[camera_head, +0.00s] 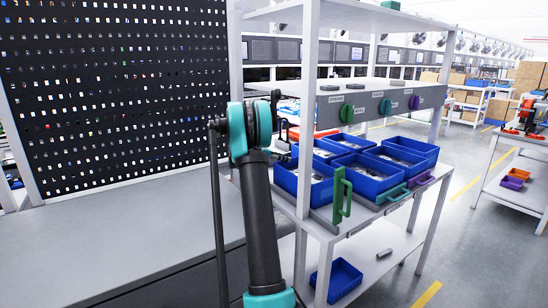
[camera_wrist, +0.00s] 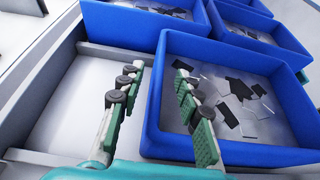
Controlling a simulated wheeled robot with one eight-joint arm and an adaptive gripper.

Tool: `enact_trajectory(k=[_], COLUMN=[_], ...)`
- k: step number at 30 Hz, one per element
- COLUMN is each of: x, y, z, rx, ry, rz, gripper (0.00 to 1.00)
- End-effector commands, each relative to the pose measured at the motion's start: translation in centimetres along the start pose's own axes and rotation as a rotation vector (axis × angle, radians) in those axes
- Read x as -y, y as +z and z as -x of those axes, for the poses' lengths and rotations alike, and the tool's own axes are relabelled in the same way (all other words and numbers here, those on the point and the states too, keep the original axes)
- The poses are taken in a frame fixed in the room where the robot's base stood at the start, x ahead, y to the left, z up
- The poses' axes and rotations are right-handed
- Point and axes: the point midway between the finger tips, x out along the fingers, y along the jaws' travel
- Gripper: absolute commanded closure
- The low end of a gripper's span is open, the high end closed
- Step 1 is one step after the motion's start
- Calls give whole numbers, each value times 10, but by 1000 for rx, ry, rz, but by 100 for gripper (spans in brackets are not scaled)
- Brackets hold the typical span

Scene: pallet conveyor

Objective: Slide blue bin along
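Several blue bins stand in rows on the middle shelf. The nearest blue bin at front left (camera_head: 318,192) also fills the right half of the wrist view (camera_wrist: 155,110), with dark and pale flat pieces inside. My gripper (camera_wrist: 157,69) is open, with green-padded fingers. Its left finger is outside the bin over a bare grey lane, and its right finger is over the bin's inside. The bin's left wall runs between them; contact cannot be told. In the head view my gripper (camera_head: 283,135) is partly hidden behind my arm, at the shelf's left side.
A green handle (camera_head: 341,190) stands at the shelf's front edge, with teal (camera_head: 391,195) and purple handles to its right. Another blue bin (camera_head: 337,279) sits on the lower shelf. Knobs line the rail above. A bare grey lane (camera_wrist: 75,110) lies left of the bin.

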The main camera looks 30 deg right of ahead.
Motion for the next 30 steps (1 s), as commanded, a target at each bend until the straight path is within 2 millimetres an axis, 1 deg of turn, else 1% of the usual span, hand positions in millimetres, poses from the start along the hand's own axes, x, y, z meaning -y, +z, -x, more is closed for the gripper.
enact_trajectory(k=[1,3,6,9,15,22,23,30], x=[0,0,0,0,0,0,0,0], y=[0,0,0,0,0,0,0,0], z=[-10,-20,-33,-42,-49,-50,-50,-49], rx=[0,0,0,0,0,0,0,0], ry=[-2,-2,-1,0,0,0,0,0], rz=[-1,-1,0,0,0,0,0,0], gripper=[66,66,66,66,66,66,67,97])
